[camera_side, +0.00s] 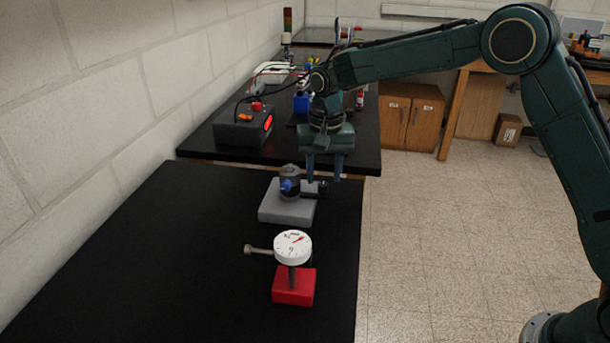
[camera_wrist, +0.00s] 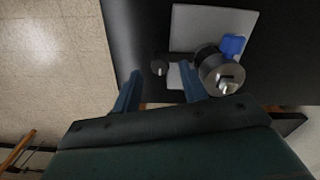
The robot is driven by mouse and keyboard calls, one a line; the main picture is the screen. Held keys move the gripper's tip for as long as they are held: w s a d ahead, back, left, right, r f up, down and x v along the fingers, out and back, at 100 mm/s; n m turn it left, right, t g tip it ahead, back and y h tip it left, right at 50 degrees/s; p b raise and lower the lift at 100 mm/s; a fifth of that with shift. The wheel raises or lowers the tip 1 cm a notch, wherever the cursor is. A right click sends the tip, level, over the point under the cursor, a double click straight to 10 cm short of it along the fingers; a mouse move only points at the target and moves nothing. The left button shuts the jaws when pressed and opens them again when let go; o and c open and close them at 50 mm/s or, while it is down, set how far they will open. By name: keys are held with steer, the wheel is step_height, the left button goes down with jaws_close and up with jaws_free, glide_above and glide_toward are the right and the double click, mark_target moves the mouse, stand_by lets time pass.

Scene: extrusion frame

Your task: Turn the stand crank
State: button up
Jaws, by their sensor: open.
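The stand has a light grey block base (camera_side: 283,213), which also shows in the wrist view (camera_wrist: 212,22). On it stands a dark grey cylinder (camera_side: 291,171) with a blue part (camera_side: 287,186) on its side. The crank is a short dark arm with a black knob (camera_side: 322,189) reaching right from the cylinder. My gripper (camera_side: 324,179) points down over the knob, its blue fingers open. In the wrist view the knob (camera_wrist: 159,66) appears between the two fingertips, slightly nearer the left one. I cannot tell whether either finger touches it.
A white dial gauge (camera_side: 292,246) on a red base (camera_side: 293,288) stands in front of the stand.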

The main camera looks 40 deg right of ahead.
steer(key=shift+f, duration=1.35)
jaws_close()
